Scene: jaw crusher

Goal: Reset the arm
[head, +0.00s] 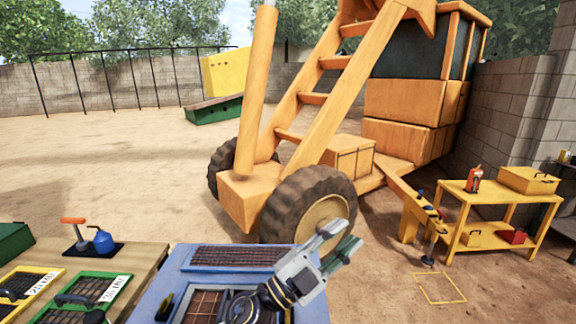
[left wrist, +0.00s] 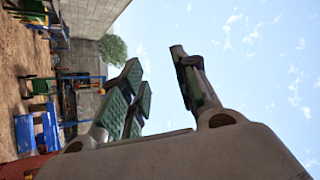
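My left gripper (head: 344,238) is raised above the right edge of the blue machine (head: 178,262) in the head view. Its fingers point up and to the right. In the left wrist view its green-padded fingers (left wrist: 160,72) stand apart, with only sky between them. It holds nothing. My right gripper is in neither view.
A wooden bench (head: 148,262) with green and yellow framed screens stands at the left. A large orange wheeled machine (head: 405,100) fills the middle distance. A yellow table (head: 486,198) with a red can stands at the right. Sandy ground lies open at the far left.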

